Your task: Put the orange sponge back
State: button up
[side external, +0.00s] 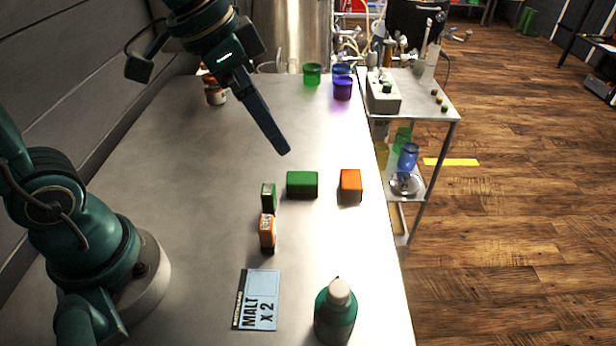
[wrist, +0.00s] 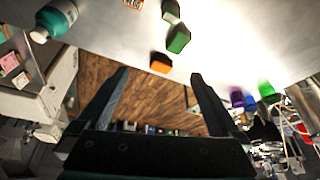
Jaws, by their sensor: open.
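The orange sponge (side external: 350,185), a small block, sits on the grey worktop near its right edge, just right of a green block (side external: 302,184). In the wrist view the orange sponge (wrist: 160,64) shows beyond and between my fingertips. My gripper (side external: 284,151) is open and empty, above the worktop, up and to the left of the sponge and apart from it. In the side view its fingers overlap, while in the wrist view both fingers of my gripper (wrist: 160,76) stand wide apart.
A small green box (side external: 268,197) and an orange box (side external: 267,231) stand left of the blocks. A "MALT x 2" card (side external: 257,300) and a teal bottle (side external: 335,313) are at the front. Coloured cups (side external: 312,75) stand at the back. A trolley (side external: 432,92) is beyond the right edge.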

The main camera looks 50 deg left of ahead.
jog(key=s+a+f+n+t+y, duration=0.1)
jog(key=s+n, duration=0.3)
jog(key=s, duration=0.5)
jog(key=shift+s+a+f+n+y, duration=0.3)
jog(key=shift+a+f, duration=0.1)
jog(key=shift+a, duration=0.1)
